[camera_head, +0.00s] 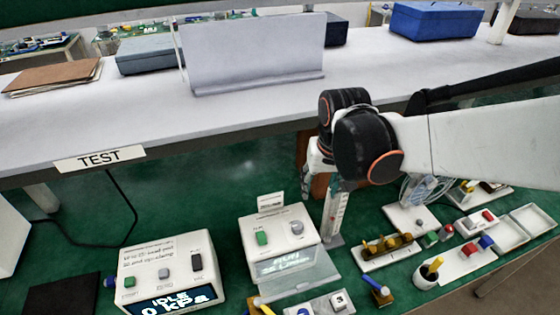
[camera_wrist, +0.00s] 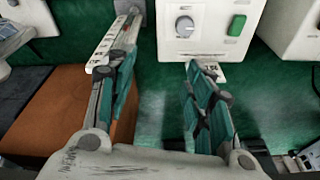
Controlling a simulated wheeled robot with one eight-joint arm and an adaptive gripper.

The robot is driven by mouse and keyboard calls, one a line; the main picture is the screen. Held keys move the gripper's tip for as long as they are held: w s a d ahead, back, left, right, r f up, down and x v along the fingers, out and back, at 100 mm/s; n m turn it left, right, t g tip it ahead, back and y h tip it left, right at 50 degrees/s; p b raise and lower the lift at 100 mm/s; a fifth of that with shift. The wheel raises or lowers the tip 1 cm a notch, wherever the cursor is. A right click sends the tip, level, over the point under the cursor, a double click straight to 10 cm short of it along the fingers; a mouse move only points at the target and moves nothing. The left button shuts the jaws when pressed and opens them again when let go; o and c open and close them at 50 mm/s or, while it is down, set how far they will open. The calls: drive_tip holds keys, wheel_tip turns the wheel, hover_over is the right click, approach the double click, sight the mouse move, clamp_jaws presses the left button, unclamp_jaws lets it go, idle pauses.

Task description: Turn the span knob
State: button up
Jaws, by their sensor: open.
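A white box (camera_head: 252,242) with a lit display stands at the middle of the green bench. Its top carries a round grey knob (camera_head: 297,227) and a green button (camera_head: 262,238). In the wrist view the knob (camera_wrist: 184,26) shows a pointer mark and sits left of the green button (camera_wrist: 236,25). No label that I can read names it as the span knob. My gripper (camera_wrist: 155,75) is open and empty, its fingers spread below the knob in the picture, apart from it. In the head view my gripper (camera_head: 318,158) is partly hidden by my arm, above and right of the box.
A second box (camera_head: 170,255) reads IDLE 0 kPa. Trays and small fittings (camera_head: 388,248) crowd the right. A white shelf (camera_head: 150,115) spans behind.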

sight(298, 225)
drive_tip(key=a+f+b, duration=0.1)
drive_tip(key=f, duration=0.4)
drive_tip(key=a+f+g+b, duration=0.1)
drive_tip(key=a+f+b, duration=0.1)
drive_tip(key=f, duration=0.3)
drive_tip(key=a+f+g+b, duration=0.1)
drive_tip(key=f+b, duration=0.1)
drive_tip(key=f, duration=0.3)
drive_tip(key=shift+w+a+f+n, duration=0.1)
drive_tip(key=shift+a+f+n, duration=0.2)
drive_tip(key=c, duration=1.1)
